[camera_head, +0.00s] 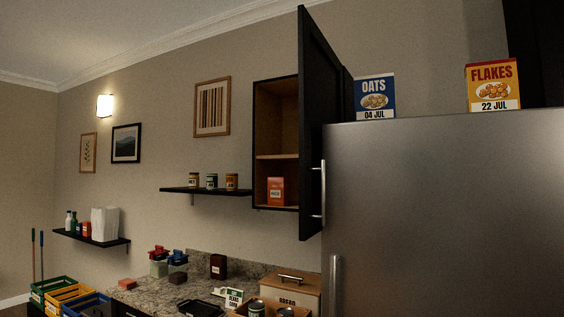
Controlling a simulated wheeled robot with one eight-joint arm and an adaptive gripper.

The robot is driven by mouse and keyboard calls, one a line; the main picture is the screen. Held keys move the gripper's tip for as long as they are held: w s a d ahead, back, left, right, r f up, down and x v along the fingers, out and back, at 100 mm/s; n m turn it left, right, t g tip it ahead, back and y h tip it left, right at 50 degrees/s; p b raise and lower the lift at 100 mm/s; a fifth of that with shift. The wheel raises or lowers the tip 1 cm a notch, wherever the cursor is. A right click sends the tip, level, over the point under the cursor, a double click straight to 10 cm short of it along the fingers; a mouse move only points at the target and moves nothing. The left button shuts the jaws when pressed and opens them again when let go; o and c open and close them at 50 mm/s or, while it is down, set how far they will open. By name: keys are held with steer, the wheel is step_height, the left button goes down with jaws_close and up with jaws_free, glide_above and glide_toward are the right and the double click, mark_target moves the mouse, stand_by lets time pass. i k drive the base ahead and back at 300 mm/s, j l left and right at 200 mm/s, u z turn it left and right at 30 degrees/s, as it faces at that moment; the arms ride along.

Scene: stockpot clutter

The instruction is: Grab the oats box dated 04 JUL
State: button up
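My gripper is not in view.
A yellow and red flakes box (493,86) dated 22 JUL stands on the refrigerator, farther right. The dark cabinet door (315,130) stands open beside the oats box. Wall shelves (205,190) hold cans. The counter (205,270) below is cluttered. The refrigerator top between the boxes looks clear.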

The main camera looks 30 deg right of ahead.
mark_target(375, 94)
steer(key=z, duration=1.55)
